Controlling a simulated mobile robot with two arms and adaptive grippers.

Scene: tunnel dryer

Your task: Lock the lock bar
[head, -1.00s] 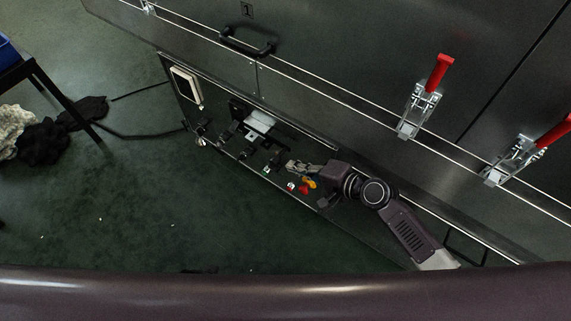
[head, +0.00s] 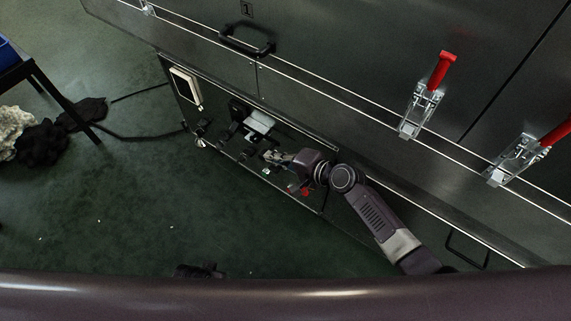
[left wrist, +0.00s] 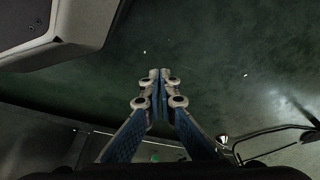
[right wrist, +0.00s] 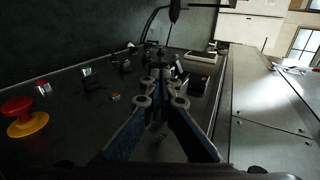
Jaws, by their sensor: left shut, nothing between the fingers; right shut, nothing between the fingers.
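The control panel (head: 225,155) is low on the machine front. A silver block among black fittings (head: 258,122) sits on it; I cannot tell for certain which part is the lock bar. My right gripper (head: 270,156) is shut and empty, over the panel just below and right of the silver block. In the right wrist view, its closed fingertips (right wrist: 161,72) point along the panel toward black fittings (right wrist: 198,82) and partly hide them. My left gripper (left wrist: 160,78) is shut and empty, with green floor beyond its tips; contact with the panel is not visible.
A red and yellow push button (right wrist: 22,118) sticks out of the panel. Red-handled toggle clamps (head: 422,105) and a black door handle (head: 247,40) are above it.

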